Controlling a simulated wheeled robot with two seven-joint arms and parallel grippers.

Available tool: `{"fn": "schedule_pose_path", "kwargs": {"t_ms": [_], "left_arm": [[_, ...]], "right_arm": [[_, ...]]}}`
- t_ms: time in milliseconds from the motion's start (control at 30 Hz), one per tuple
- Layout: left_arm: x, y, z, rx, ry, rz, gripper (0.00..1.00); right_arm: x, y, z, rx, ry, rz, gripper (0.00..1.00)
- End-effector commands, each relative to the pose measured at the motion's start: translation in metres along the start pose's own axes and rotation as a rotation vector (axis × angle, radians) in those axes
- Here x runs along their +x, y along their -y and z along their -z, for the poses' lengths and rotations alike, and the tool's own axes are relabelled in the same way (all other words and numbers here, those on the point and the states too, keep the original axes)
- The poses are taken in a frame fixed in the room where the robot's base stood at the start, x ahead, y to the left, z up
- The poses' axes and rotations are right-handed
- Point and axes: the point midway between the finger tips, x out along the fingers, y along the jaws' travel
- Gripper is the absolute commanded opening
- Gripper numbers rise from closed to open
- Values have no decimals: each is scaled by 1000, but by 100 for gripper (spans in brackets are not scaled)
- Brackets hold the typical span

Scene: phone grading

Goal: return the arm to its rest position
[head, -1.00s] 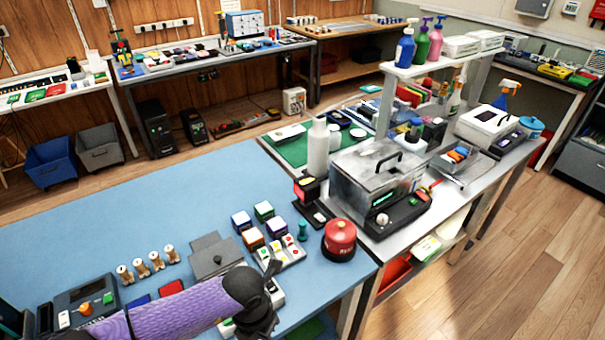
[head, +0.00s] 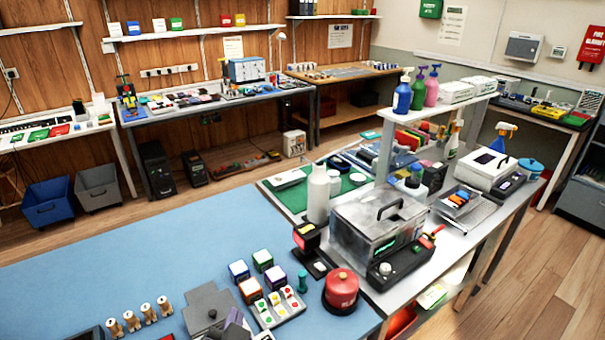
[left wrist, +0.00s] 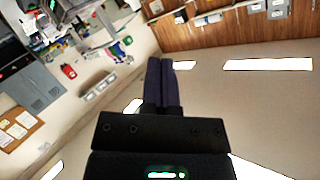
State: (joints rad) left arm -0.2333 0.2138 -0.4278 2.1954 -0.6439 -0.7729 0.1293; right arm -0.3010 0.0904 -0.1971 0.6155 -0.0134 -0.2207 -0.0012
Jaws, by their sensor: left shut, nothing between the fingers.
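My left gripper (left wrist: 166,82) shows in the left wrist view with its two dark fingers together and nothing between them. It points into open room, with ceiling lights and walls behind it and no object at the fingertips. My right gripper is in neither view.
The blue bench mat (head: 120,260) is mostly bare. Near its front are wooden pegs (head: 148,313), coloured cubes (head: 250,290), a button panel (head: 278,307) and a red canister (head: 341,290). A clear-sided machine (head: 378,225) stands on the right-hand bench.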

Motion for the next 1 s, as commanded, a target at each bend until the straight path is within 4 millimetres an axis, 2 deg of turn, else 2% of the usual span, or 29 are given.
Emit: {"fn": "schedule_pose_path", "kwargs": {"t_ms": [33,100,200,300,400,433,600,767,867,967,1000], "left_arm": [[-10,0,-25,-72,134,-25,0],[-27,-3,-59,-163,322,-77,0],[-58,-12,-96,-262,549,-167,0],[-94,-24,-120,-337,739,-271,0],[-132,-34,-136,-391,907,-385,0],[-136,-40,-142,-397,937,-409,0],[-106,-83,-203,-382,965,-417,0],[-91,-125,-267,-368,998,-432,0],[-89,-156,-317,-357,1025,-443,0],[-99,-191,-379,-341,1061,-459,0],[-107,-206,-406,-333,1077,-467,0]], "right_arm": [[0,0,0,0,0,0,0],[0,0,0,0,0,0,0],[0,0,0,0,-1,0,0],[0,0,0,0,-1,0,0],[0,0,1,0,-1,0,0],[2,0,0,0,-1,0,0],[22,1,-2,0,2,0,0],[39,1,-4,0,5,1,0],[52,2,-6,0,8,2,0],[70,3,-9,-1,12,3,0],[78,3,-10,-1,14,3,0]]}}
